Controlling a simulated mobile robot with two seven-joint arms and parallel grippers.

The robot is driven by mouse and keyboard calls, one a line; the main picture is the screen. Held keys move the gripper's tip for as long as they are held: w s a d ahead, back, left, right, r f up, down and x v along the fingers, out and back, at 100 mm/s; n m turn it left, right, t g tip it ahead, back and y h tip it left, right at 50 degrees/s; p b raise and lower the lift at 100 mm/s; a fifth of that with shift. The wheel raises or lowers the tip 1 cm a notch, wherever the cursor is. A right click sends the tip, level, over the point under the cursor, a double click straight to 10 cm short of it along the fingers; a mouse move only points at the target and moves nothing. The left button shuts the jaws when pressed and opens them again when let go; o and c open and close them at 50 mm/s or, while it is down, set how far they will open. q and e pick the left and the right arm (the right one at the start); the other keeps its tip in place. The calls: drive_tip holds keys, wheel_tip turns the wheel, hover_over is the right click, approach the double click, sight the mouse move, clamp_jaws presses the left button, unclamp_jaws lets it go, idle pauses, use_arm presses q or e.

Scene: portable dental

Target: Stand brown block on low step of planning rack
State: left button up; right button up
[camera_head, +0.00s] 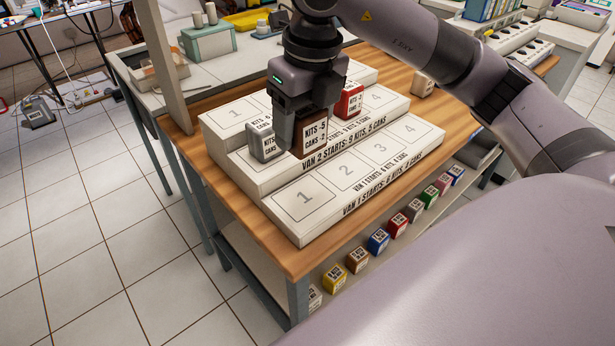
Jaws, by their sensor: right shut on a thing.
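The brown block (311,139), with a white label about kits and cans, is in my right gripper (303,108), which is shut on it. The low step (303,198) is at the front, with empty squares numbered 1 to 4. A grey block (264,144) stands on the middle step left of the brown block. A red block (349,101) stands to its right on that step. My left gripper is not in view.
The rack stands on a wooden table (235,225). A tan block (422,84) stands behind the rack on the right. Several coloured blocks, including a blue one (378,241), line a lower shelf. A grey post (162,60) rises at the left.

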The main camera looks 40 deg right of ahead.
wheel_tip(320, 180, down, 11)
drive_tip(key=shift+f, duration=0.2)
drive_tip(key=shift+b, duration=0.3)
drive_tip(key=shift+f, duration=0.15)
drive_tip(key=o, duration=1.1)
drive_tip(key=r, duration=0.4)
drive_tip(key=s+r, duration=0.1)
drive_tip(key=r, duration=0.7)
drive_tip(key=shift+s+d+r+p, duration=0.1)
drive_tip(key=shift+s+r+p, duration=0.05)
drive_tip(key=shift+s+p, duration=0.2)
